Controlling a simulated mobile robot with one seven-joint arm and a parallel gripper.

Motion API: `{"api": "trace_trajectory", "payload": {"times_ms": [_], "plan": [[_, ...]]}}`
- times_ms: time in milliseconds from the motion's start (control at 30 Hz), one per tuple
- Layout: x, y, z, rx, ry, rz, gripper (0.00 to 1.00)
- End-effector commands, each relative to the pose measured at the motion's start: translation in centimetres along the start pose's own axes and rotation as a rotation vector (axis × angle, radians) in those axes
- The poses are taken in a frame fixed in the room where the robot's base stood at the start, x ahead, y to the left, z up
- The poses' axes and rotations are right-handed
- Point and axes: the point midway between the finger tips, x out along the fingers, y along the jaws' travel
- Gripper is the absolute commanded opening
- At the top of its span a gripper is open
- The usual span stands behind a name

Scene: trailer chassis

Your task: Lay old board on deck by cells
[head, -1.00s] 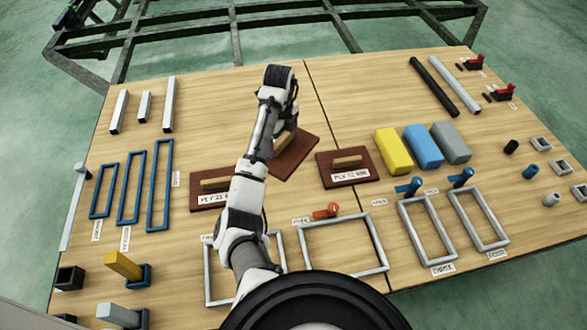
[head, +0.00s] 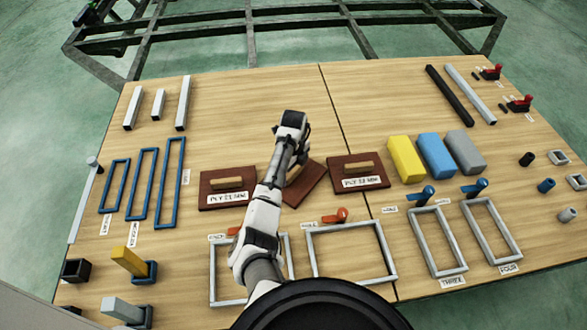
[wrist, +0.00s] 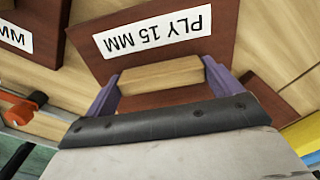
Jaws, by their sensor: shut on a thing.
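My gripper (wrist: 160,84) is shut on the light wooden grip block of a dark red-brown board (wrist: 215,45) labelled PLY 15 MM. In the wrist view, one purple finger is at each end of the block. In the head view, the held board (head: 313,188) is turned at an angle between two similar boards, partly hidden by my arm. I cannot tell whether it touches the deck. The left board (head: 207,201) and the right board (head: 376,181) lie on the wooden deck (head: 270,85), each with a grip block and label. Pale rectangular frames (head: 391,262) lie nearer me.
Blue frames (head: 170,182) and pale bars (head: 183,100) lie at the left. Yellow (head: 404,158), blue and grey blocks sit right of the boards. Red (head: 335,215) and blue clamps stand by the pale frames. The deck's back middle is clear.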

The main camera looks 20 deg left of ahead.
Motion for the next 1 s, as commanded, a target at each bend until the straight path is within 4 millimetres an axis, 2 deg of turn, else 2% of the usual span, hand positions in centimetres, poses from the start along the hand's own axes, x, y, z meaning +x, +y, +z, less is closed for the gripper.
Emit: {"api": "trace_trajectory", "payload": {"times_ms": [200, 233, 300, 533, 667, 1000], "plan": [[0.2, 0.0, 0.0, 0.000, 0.000, -0.001, 0.57], [0.3, 0.0, 0.0, 0.000, 0.000, -0.001, 0.92], [0.2, 0.0, 0.0, 0.000, 0.000, -0.001, 1.00], [0.1, 0.0, 0.0, 0.000, 0.000, -0.001, 1.00], [-1.0, -0.1, 0.1, 0.000, -0.001, -0.002, 1.00], [-8.1, -0.1, 0.1, 0.001, -0.002, -0.004, 1.00]]}}
